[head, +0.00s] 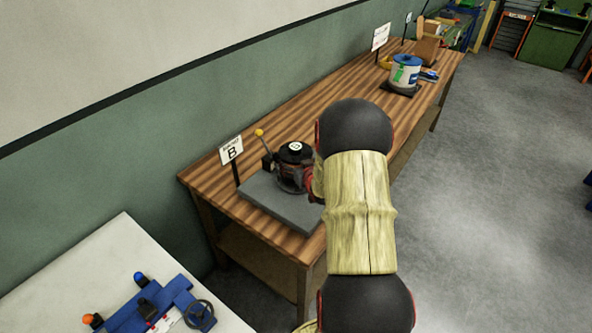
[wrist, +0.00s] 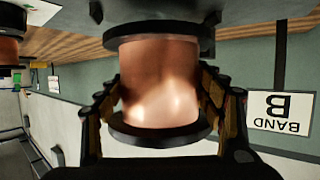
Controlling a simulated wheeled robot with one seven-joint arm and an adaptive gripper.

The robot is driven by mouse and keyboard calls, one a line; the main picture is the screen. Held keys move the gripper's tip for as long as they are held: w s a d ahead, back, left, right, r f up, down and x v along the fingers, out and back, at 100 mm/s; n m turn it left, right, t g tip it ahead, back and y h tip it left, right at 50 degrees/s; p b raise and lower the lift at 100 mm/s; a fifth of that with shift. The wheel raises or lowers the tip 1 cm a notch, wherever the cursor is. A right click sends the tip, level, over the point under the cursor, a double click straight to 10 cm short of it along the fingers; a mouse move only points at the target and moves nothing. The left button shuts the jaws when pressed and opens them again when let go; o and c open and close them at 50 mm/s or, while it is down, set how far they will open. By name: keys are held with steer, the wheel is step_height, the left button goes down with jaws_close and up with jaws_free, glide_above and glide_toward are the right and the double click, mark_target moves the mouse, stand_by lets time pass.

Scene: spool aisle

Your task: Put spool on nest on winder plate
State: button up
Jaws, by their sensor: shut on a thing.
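A copper-coloured spool (wrist: 158,80) with dark flanges fills the middle of the wrist view. My gripper (wrist: 160,92) is shut on it, one finger on each side of the copper barrel. In the head view the spool's dark top (head: 296,148) shows over the grey winder plate (head: 282,208), upright as far as I can see. My arm hides its right side and most of my gripper there. The nest is hidden beneath the spool, and I cannot tell whether the spool touches it.
A sign marked B (head: 231,150) and a yellow-knobbed lever (head: 259,133) stand close to the spool. Farther along the wooden bench (head: 330,118) is a white and blue drum (head: 406,71). A white table (head: 110,262) with a blue fixture (head: 165,308) is at lower left.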

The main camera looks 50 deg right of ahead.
steer(key=shift+f+b, duration=0.45)
steer(key=shift+f, duration=0.95)
steer(key=shift+f, duration=0.2)
steer(key=o, duration=2)
steer(key=shift+f, duration=0.1)
steer(key=shift+o, duration=0.2)
